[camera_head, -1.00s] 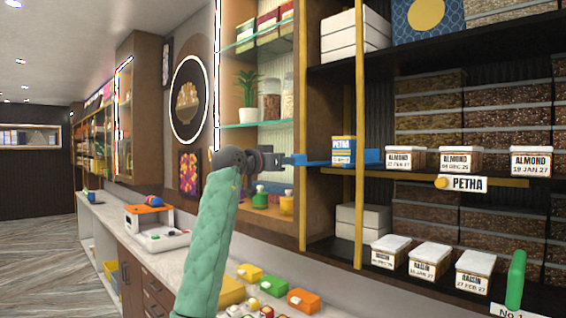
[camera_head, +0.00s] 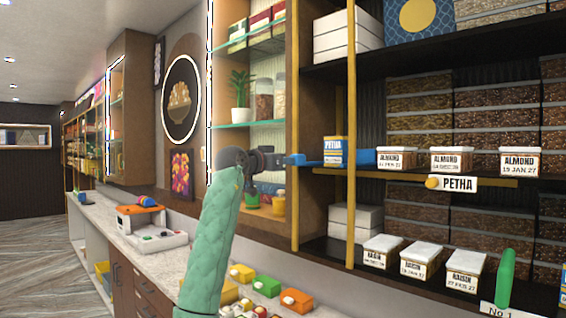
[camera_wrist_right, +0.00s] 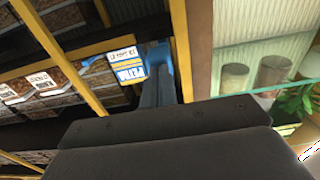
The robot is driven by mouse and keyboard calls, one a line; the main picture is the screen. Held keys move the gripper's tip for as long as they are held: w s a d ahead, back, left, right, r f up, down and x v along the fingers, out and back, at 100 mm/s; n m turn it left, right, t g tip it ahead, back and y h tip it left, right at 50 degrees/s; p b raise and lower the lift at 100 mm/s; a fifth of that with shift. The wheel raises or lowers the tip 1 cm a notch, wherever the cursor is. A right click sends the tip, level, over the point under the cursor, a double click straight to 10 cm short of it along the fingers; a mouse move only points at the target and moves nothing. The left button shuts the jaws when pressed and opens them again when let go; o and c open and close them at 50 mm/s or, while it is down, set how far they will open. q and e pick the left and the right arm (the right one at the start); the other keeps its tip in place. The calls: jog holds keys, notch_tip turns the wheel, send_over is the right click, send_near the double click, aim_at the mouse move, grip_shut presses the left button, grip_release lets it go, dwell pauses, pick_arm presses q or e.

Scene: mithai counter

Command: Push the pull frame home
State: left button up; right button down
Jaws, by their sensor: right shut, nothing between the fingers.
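A blue piece (camera_head: 364,157), which I take for the pull frame, shows beside and behind the PETHA box (camera_head: 334,152) on the middle shelf. My right gripper (camera_head: 304,160) is shut and empty, and reaches in from the left, level with the box. The box hides part of the blue piece. My left gripper is not in view.
Brass posts (camera_head: 351,100) stand at the shelf front, close by my fingers. A brass rail (camera_head: 400,179) carries a PETHA sign (camera_head: 457,185). ALMOND boxes (camera_head: 452,160) stand to the right, RAISIN boxes (camera_head: 420,262) below. The counter (camera_head: 120,238) runs along the lower left.

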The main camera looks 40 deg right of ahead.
jog(key=shift+d, duration=0.25)
jog(key=shift+a, duration=0.15)
jog(key=a+b, duration=0.1)
jog(key=a, duration=0.6)
jog(key=shift+s+a, duration=0.3)
jog(key=shift+a, duration=0.1)
dwell(0.7)
